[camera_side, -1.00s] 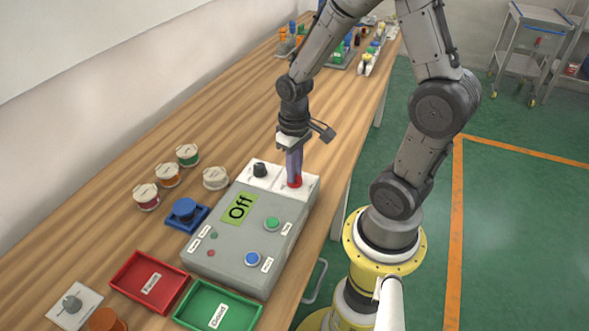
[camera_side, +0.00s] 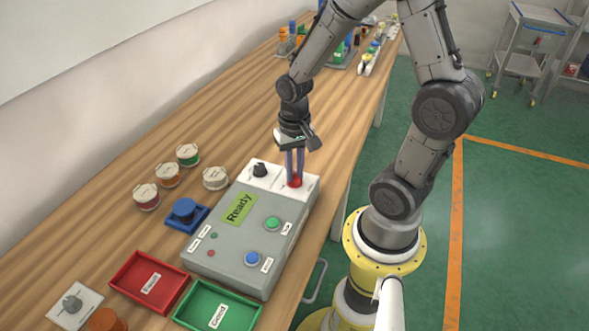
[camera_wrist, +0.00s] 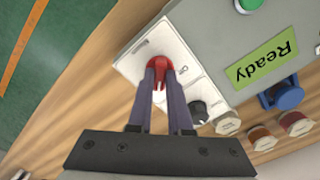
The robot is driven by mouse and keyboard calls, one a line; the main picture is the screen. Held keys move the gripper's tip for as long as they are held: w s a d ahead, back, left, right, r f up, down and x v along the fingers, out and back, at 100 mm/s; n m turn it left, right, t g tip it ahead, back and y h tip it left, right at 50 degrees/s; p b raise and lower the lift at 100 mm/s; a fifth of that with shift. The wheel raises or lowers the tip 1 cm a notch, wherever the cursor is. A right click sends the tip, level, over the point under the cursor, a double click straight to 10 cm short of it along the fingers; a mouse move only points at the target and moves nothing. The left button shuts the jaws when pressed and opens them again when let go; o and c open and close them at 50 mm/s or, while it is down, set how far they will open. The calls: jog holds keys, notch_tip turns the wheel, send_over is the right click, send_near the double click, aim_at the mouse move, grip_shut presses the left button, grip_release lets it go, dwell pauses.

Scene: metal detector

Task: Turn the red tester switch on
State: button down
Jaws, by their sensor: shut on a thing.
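The red switch (camera_side: 295,182) sits on the white panel at the far end of the grey tester box (camera_side: 225,261). My gripper (camera_side: 295,175) points down over it with both fingers around the red knob. The wrist view shows the red switch (camera_wrist: 158,70) between the fingertips of my gripper (camera_wrist: 158,72), which is shut on it. The tester's green display (camera_side: 240,208) reads "Ready"; it also shows in the wrist view (camera_wrist: 262,60).
A black knob (camera_side: 260,170) is beside the red switch on the panel. A green button (camera_side: 272,223) and a blue button (camera_side: 252,258) are on the box top. Several spools, a blue part (camera_side: 185,210), a red tray (camera_side: 128,284) and a green tray (camera_side: 190,318) surround the box.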

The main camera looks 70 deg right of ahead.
aim_at(295, 174)
jog(key=shift+r, duration=0.1)
jog(key=c, duration=0.8)
grip_release()
jog(key=shift+c, duration=0.2)
notch_tip(295, 174, up, 14)
